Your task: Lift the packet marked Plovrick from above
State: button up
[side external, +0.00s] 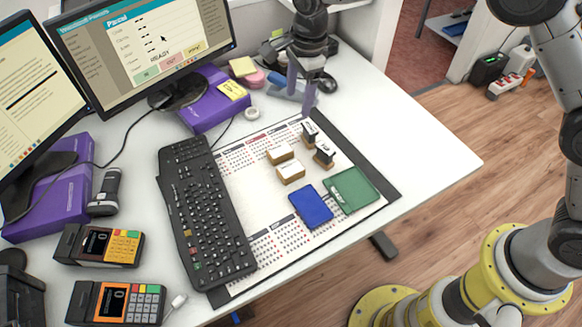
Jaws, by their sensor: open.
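My gripper (300,98) is open and empty, pointing down over the back edge of the desk mat. Several small items stand on the mat in front of it, and I cannot read the name Plovrick on any of them. Two are small tan blocks with pale tops, one behind (281,154) and one in front (291,171). Two are dark upright pieces with white labels and tan bases, one behind (309,133) and one in front (325,153). A flat blue piece (311,207) and a flat green piece with a small pale label (352,190) lie nearer the front.
A black keyboard (205,215) lies left of the items on the calendar desk mat (246,160). Monitors, purple boxes (213,103) and two card terminals (106,245) stand farther left. A tape roll (252,113) lies near the back. The white desk is clear at right (420,150).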

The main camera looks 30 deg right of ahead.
jog(key=g, duration=0.1)
send_near(291, 168)
jog(key=f, duration=0.3)
jog(key=shift+w+a+f+n+h, duration=0.2)
jog(key=shift+n+h, duration=0.1)
jog(key=shift+n, duration=0.1)
jog(key=shift+s+f, duration=0.1)
jog(key=shift+f, duration=2.8)
jog(key=shift+a, duration=0.1)
grip_shut()
